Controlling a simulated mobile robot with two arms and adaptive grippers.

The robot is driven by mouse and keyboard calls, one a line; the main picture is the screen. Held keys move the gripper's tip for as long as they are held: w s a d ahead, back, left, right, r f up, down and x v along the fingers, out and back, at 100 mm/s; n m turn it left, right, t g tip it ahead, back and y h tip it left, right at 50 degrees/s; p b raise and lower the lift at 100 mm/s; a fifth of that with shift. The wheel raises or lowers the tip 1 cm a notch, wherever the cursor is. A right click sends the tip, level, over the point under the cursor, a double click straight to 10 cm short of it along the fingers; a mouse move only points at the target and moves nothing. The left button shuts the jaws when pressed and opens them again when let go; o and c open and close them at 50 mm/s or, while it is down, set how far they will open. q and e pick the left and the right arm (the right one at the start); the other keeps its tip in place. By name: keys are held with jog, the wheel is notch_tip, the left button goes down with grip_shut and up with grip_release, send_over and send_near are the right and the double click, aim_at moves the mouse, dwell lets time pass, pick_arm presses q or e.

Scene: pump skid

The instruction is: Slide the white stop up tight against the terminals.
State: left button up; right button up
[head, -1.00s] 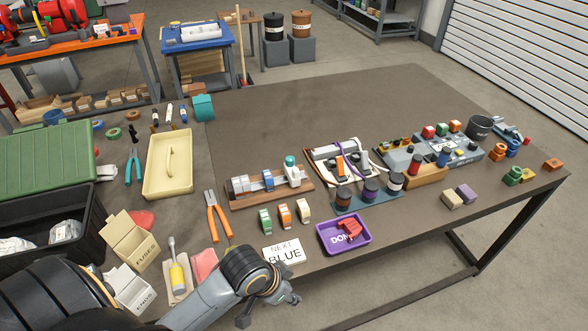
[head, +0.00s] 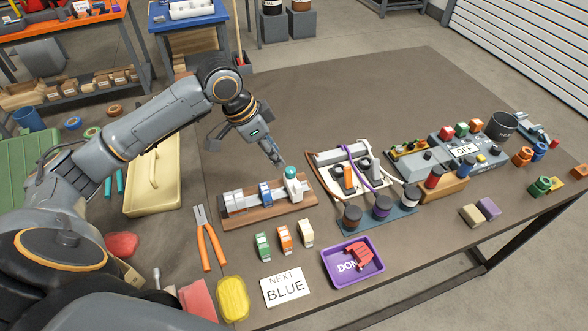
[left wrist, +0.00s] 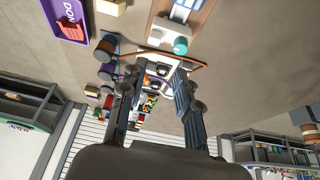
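The white stop (head: 294,187), topped by a teal knob (head: 291,172), stands at the right end of a rail on a wooden board (head: 240,222). The blue terminal (head: 265,194) sits left of it, with a visible gap between them. Pale terminals (head: 238,199) stand farther left on the rail. My left gripper (head: 273,152) is above and just behind the stop, empty. In the left wrist view its fingers (left wrist: 158,70) are apart, and the white stop (left wrist: 168,36) with its teal knob (left wrist: 180,46) lies beyond them. My right gripper is not in view.
Loose green (head: 263,246), orange (head: 284,238) and cream (head: 306,233) terminals stand in front of the board. A sign (head: 286,287) reads "NEXT BLUE". A purple tray (head: 376,270) holds a red piece. A cabled unit (head: 345,170) stands close right of the stop. The table behind is clear.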

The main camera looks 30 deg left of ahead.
aim_at(296, 184)
pick_arm(q)
jog(key=x, duration=0.6)
jog(key=p+x, duration=0.1)
jog(key=x, duration=0.2)
jog(key=shift+s+d+f, duration=0.2)
jog(key=shift+s+d, duration=0.1)
jog(key=shift+d, duration=0.15)
jog(key=shift+x, duration=1)
jog(key=shift+w+d+f, duration=0.1)
jog(key=shift+d+f, duration=0.1)
jog(key=shift+f, duration=0.2)
jog(key=shift+w+f, duration=0.1)
jog(key=shift+f, duration=0.25)
jog(key=shift+c, duration=0.6)
grip_shut()
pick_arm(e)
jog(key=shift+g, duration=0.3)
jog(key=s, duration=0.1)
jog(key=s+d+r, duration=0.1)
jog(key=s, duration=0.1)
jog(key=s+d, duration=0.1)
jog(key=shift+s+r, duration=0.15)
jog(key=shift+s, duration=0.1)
